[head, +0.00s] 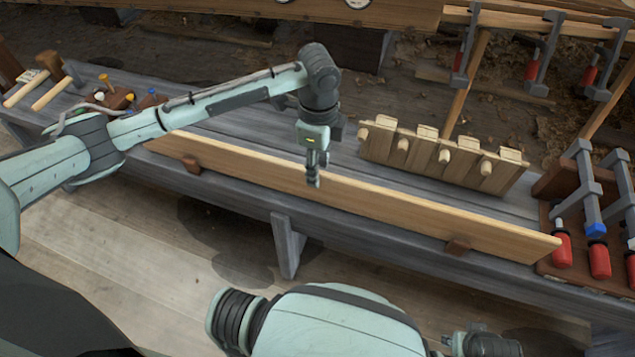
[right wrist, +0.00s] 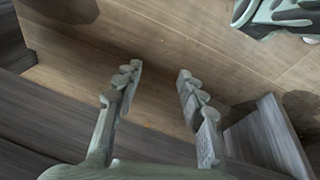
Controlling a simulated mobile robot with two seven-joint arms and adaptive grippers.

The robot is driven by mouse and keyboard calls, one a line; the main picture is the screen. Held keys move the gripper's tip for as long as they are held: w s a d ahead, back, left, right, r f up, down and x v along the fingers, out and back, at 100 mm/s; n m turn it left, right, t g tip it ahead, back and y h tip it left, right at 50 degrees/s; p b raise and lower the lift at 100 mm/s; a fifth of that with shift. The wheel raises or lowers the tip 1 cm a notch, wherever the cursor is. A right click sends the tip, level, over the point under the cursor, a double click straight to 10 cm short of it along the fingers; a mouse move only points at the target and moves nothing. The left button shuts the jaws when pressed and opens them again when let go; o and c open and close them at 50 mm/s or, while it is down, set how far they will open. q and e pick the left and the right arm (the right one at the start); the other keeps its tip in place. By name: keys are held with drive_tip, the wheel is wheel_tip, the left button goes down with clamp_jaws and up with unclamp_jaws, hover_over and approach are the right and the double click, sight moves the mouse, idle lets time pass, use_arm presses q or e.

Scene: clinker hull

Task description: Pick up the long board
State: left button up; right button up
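The long board (head: 400,200) is a light wooden plank. It stands on its long edge along the front of the grey bench, with small brown blocks (head: 458,246) against its front face. My left gripper (head: 314,178) points down at the board's middle and overlaps its upper edge in the head view. Its fingers show edge-on, so I cannot tell whether they straddle or touch the board. My right gripper (right wrist: 158,75) is open, with nothing between its fingers in the right wrist view. I cannot clearly make out the board in that view.
The grey bench (head: 250,150) carries a wooden rack with pegs (head: 440,158) behind the board. Clamps with red handles (head: 600,258) stand at the right end. Mallets (head: 50,92) and small tools lie at the left end. A bench leg (head: 287,245) slants out over the plank floor.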

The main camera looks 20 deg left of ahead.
use_arm(q)
wheel_tip(320, 180, down, 7)
drive_tip(key=shift+a+f, duration=0.1)
idle(0.3)
drive_tip(key=shift+c, duration=0.5)
drive_tip(key=shift+w, duration=0.1)
clamp_jaws()
